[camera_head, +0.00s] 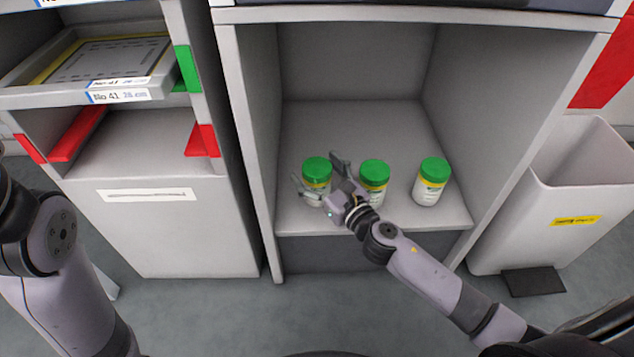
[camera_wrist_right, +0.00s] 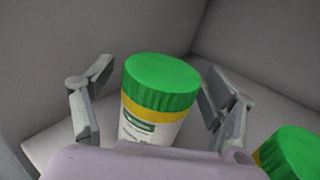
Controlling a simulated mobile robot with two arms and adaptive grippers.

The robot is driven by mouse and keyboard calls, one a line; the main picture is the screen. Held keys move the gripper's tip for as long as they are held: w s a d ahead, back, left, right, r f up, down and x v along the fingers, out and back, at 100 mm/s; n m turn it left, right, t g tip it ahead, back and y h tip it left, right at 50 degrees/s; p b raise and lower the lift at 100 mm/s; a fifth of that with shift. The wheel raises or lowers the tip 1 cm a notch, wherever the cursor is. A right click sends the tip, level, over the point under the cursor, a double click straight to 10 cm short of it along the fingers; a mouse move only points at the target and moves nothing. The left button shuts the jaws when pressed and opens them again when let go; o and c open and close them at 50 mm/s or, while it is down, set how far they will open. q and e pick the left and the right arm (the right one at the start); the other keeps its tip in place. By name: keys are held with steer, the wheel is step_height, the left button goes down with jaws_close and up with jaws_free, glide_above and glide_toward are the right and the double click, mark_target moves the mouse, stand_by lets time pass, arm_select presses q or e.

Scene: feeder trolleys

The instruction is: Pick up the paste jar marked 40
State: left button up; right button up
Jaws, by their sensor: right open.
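Three white jars with green lids and yellow bands stand upright in a row on the floor of an open grey compartment. They are the left jar (camera_head: 317,172), the middle jar (camera_head: 374,180) and the right jar (camera_head: 432,181). No number can be read on any of them. My right gripper (camera_head: 320,182) is open at the left jar, with one finger on each side. In the right wrist view the left jar (camera_wrist_right: 158,95) stands between the open fingers (camera_wrist_right: 160,105), with gaps on both sides. The left gripper is out of view; only my left arm shows.
The grey compartment (camera_head: 350,125) has side walls and a back wall, with free floor behind the jars. The middle jar's lid shows close beside the right finger (camera_wrist_right: 290,153). A shelf unit with a tray (camera_head: 20,97) stands left, a grey bin (camera_head: 575,205) right.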

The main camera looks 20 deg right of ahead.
steer(key=shift+c, duration=0.4)
steer(key=shift+r, duration=0.1)
steer(key=c, duration=1.7)
